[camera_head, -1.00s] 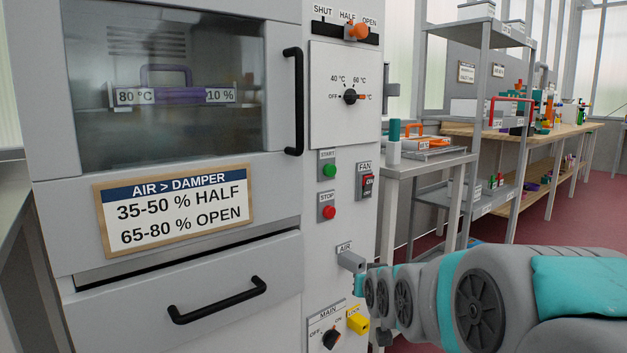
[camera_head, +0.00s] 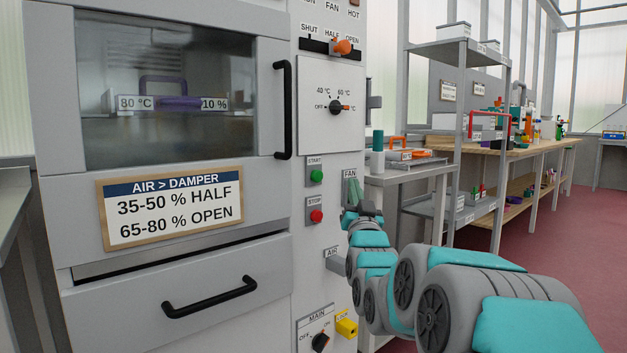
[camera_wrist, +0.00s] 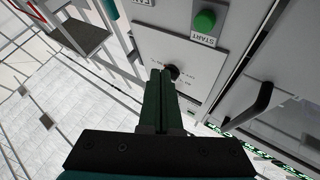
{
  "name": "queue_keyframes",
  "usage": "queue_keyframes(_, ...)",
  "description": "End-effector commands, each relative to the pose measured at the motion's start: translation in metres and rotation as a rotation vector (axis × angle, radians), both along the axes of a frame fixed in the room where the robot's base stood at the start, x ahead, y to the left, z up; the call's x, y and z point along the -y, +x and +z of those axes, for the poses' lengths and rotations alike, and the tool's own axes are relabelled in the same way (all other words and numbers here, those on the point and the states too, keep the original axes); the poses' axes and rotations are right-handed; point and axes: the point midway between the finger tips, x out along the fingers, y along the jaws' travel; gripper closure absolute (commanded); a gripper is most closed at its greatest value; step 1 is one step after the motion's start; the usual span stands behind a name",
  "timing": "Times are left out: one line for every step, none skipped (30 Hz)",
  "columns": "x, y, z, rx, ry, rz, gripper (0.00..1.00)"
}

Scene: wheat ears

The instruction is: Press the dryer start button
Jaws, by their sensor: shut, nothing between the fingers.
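The green START button (camera_head: 316,176) sits on a small grey plate on the dryer's front panel, above the red STOP button (camera_head: 316,215). In the wrist view the green button (camera_wrist: 204,21) shows near the top, right of centre, with its START label upside down. My gripper (camera_head: 351,184) is in front of the panel to the right of the button, apart from it, and covers the FAN switch. Its dark green fingers (camera_wrist: 160,74) are shut and empty in the wrist view, their tips overlapping the black dial knob (camera_wrist: 172,71).
The dryer door with its black handle (camera_head: 283,110) is closed. The orange damper slider (camera_head: 343,47) and temperature dial (camera_head: 336,107) are above the buttons. A grey AIR lever, the MAIN switch (camera_head: 320,342) and yellow LOCK (camera_head: 347,327) are below. A side table stands at right.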

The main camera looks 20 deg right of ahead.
Motion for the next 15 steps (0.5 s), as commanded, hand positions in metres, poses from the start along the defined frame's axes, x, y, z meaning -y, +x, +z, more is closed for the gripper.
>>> queue_keyframes(0.0, 0.0, 0.0, 0.0, 0.0, 0.0, 1.0)
queue_keyframes(0.0, 0.0, 0.0, 0.0, 0.0, 0.0, 1.0)
queue_keyframes(0.0, 0.0, 0.0, -0.001, 0.0, 0.0, 1.0)
queue_keyframes(0.0, 0.0, 0.0, -0.001, 0.0, 0.0, 1.0)
queue_keyframes(0.0, 0.0, 0.0, -0.001, 0.0, 0.0, 1.0)
queue_keyframes(0.0, 0.0, 0.0, -0.001, 0.0, 0.0, 1.0)
queue_keyframes(0.0, 0.0, 0.0, -0.001, 0.0, 0.0, 1.0)
queue_keyframes(-0.001, 0.001, 0.0, -0.002, 0.0, 0.0, 1.0)
queue_keyframes(-0.001, 0.001, 0.0, -0.002, 0.0, 0.0, 1.0)
queue_keyframes(-0.001, 0.003, 0.0, -0.002, 0.0, 0.001, 1.0)
queue_keyframes(-0.002, 0.004, 0.001, -0.003, 0.0, 0.001, 1.0)
queue_keyframes(-0.003, 0.006, 0.001, -0.003, 0.0, 0.001, 1.0)
queue_keyframes(-0.004, 0.009, 0.001, -0.003, 0.0, 0.001, 1.0)
queue_keyframes(-0.004, 0.011, 0.002, -0.004, 0.001, 0.001, 1.0)
queue_keyframes(-0.006, 0.015, 0.002, -0.004, -0.001, 0.001, 1.0)
